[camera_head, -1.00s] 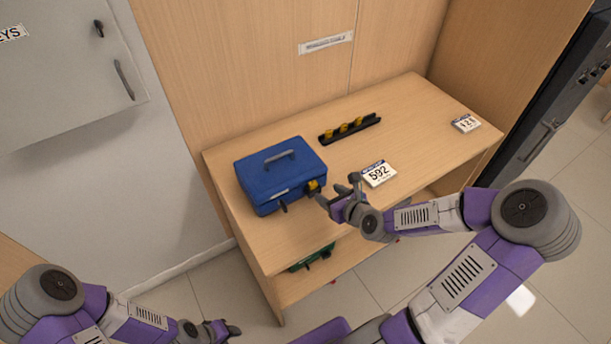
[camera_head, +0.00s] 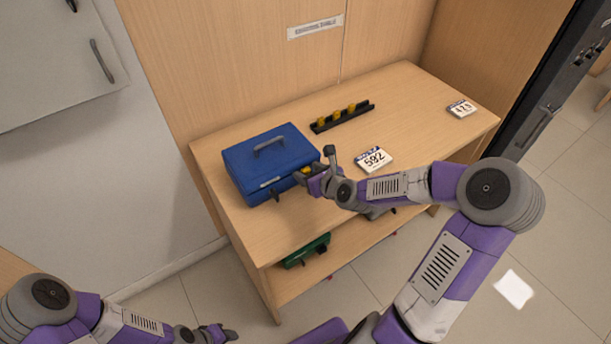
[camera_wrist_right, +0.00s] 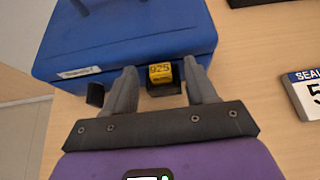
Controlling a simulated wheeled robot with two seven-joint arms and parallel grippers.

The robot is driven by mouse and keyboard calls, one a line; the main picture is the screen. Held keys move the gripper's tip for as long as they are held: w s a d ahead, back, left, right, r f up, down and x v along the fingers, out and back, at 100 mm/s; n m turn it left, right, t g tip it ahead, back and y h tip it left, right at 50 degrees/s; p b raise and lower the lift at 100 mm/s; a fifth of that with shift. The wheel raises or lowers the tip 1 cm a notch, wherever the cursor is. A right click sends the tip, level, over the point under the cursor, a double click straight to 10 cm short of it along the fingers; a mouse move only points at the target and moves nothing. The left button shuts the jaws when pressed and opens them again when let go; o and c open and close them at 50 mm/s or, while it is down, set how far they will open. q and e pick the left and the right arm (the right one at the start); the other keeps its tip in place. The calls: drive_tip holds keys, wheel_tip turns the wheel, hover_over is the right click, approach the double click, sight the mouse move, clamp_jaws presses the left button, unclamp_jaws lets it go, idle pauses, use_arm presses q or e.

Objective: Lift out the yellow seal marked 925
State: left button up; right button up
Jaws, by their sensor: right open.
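The yellow seal marked 925 (camera_wrist_right: 160,73) sits in a dark holder on the front of the blue box (camera_wrist_right: 130,35), near its right side. In the head view the seal (camera_head: 305,170) is partly hidden by my right gripper (camera_head: 312,172). My right gripper also shows in the right wrist view (camera_wrist_right: 163,80); its fingers are open, one on each side of the seal, with gaps visible. The blue box (camera_head: 262,150) is closed, with a handle on its lid. My left gripper (camera_head: 230,333) is low at the left, away from the counter; its jaw state is unclear.
A black rack (camera_head: 341,117) with several yellow seals lies behind on the counter (camera_head: 410,100). A card reading 592 (camera_head: 374,159) lies right of the gripper, and another card (camera_head: 461,109) lies farther right. A green box (camera_head: 307,251) is on the shelf below.

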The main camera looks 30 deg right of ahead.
clamp_jaws()
drive_tip(key=shift+r, duration=0.1)
